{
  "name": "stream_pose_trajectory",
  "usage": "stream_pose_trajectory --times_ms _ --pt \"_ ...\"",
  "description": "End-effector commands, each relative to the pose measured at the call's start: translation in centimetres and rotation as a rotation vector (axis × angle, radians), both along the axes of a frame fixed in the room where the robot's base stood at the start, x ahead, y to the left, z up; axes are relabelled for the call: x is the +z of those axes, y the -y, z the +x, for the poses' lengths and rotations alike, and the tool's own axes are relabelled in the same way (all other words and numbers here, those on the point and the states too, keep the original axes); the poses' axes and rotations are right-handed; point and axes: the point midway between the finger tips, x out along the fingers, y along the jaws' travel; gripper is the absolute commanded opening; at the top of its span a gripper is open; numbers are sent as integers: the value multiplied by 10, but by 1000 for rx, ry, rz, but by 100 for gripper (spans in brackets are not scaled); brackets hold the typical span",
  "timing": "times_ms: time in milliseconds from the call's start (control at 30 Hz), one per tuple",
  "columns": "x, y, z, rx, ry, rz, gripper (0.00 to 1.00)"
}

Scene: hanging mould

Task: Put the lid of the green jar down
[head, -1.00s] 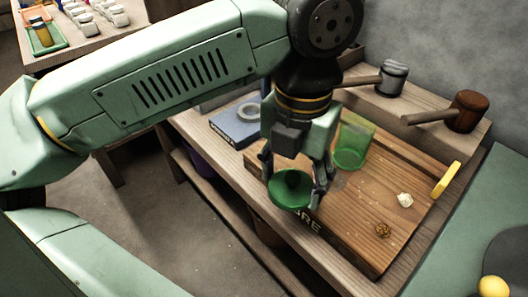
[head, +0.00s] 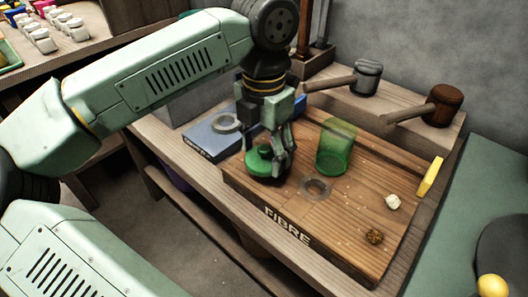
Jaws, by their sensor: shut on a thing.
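The green jar (head: 336,150) stands upright and without its lid on the wooden board. It is see-through. Its green lid (head: 262,163) is in my gripper (head: 270,158), to the left of the jar at the board's left part. My gripper points down and is shut on the lid. The lid is low over the board; I cannot tell whether it touches the wood. The fingers partly cover the lid.
The wooden board (head: 285,205) is marked FIBRE. A blue box (head: 205,143) sits behind left. Two mallets (head: 365,78) (head: 440,107) lie at the back.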

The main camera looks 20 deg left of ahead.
Motion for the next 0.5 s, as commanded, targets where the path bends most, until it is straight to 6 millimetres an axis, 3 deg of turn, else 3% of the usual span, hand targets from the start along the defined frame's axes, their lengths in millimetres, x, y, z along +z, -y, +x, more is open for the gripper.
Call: stream_pose_trajectory --times_ms 267,500 --pt "-3 -7 20 0 -2 -2 47" --pt "-37 -7 17 -1 -1 -2 47"
